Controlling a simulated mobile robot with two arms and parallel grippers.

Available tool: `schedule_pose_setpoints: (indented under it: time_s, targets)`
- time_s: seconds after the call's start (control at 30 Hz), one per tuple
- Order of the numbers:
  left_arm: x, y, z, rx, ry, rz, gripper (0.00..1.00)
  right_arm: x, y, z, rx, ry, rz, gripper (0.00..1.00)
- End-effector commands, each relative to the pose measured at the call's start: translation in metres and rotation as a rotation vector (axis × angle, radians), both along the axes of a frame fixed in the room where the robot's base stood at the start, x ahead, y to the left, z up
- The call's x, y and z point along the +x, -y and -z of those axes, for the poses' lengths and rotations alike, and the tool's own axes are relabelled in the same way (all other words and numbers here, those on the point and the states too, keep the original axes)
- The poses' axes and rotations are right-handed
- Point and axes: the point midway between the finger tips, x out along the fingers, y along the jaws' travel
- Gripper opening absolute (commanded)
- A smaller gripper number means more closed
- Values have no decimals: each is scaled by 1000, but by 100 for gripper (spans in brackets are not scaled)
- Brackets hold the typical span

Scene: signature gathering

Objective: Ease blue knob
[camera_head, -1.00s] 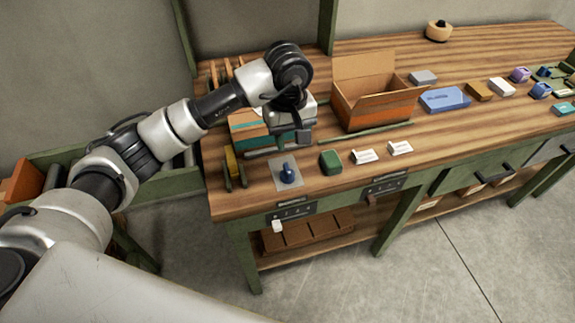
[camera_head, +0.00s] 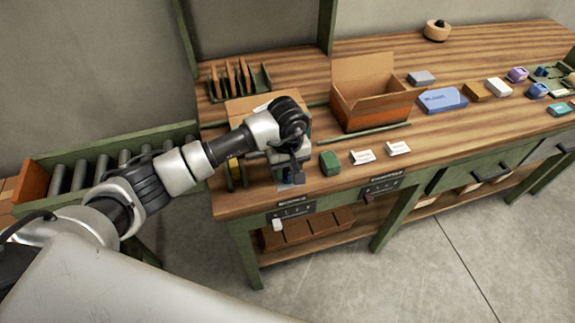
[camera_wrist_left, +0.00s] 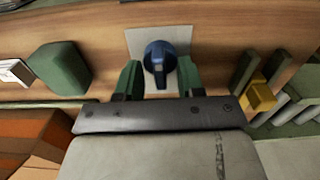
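The blue knob (camera_wrist_left: 159,58) stands on a pale square plate (camera_wrist_left: 140,42) near the front edge of the bench, as the left wrist view shows. In the head view my left gripper (camera_head: 291,178) hangs over this spot and hides the knob; a bit of the plate shows below it. In the left wrist view the two green fingertips of my left gripper (camera_wrist_left: 159,75) are apart, one on each side of the knob. I cannot tell whether they touch it. My right gripper is not in view.
A dark green block (camera_head: 330,162) and white cards (camera_head: 362,157) lie right of my left gripper. An open cardboard box (camera_head: 372,112) stands behind them. A slotted rack (camera_head: 240,80) is at the back left. A roller conveyor (camera_head: 100,170) adjoins the bench's left side.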

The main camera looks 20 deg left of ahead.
Motion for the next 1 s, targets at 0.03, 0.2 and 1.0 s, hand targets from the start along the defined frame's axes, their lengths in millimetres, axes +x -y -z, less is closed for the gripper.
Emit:
schedule_pose_setpoints:
  time_s: [0.03,0.2,1.0]
  targets:
    - [0,0,0,0,0,0,38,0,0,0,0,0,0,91]
    - [0,0,0,-1,-1,0,24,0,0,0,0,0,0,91]
    - [0,-1,2,1,2,-192,0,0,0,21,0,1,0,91]
